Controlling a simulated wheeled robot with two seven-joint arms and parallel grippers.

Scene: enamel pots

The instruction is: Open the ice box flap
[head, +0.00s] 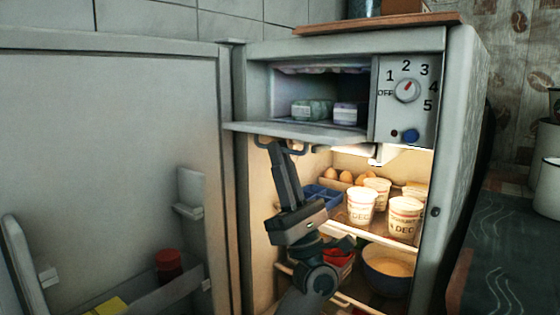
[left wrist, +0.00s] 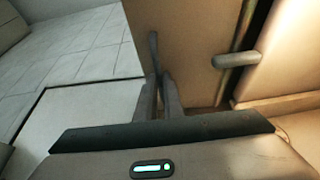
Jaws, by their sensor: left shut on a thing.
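The ice box flap (head: 310,131) is folded down to about level below the ice box opening, at the top of the fridge. The open ice box (head: 320,85) shows two small packages inside. My left gripper (head: 279,146) is under the left part of the flap, shut on its handle. In the left wrist view, the fingers (left wrist: 160,85) close on a thin grey part beside the brown-looking flap panel (left wrist: 190,40). My right gripper is not in view.
The fridge door (head: 110,150) stands open at the left. Below the flap, shelves hold eggs (head: 345,176), labelled white tubs (head: 404,215), a blue tray (head: 322,196) and a bowl (head: 388,268). A dial panel (head: 406,95) is right of the ice box.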

